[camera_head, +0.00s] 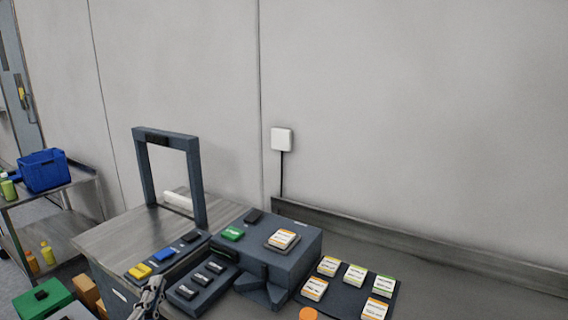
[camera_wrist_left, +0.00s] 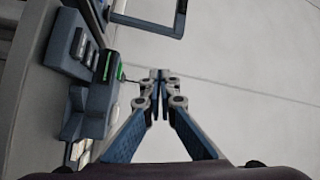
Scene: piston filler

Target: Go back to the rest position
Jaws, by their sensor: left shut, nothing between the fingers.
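My left gripper (camera_head: 150,292) shows at the bottom of the head view, in front of the dark button panel at the table's front. In the left wrist view my left gripper (camera_wrist_left: 159,76) has its two fingertips together with nothing between them. Its fingers point toward the grey wall, apart from the panels. My right gripper is in neither view.
A steel table carries a dark gantry frame (camera_head: 198,165), a button panel (camera_head: 200,284), a grey machine block (camera_head: 300,248) and a dark mat (camera_head: 343,298) with several labelled packs. A blue bin (camera_head: 43,172) stands on a cart at left. The wall stands behind.

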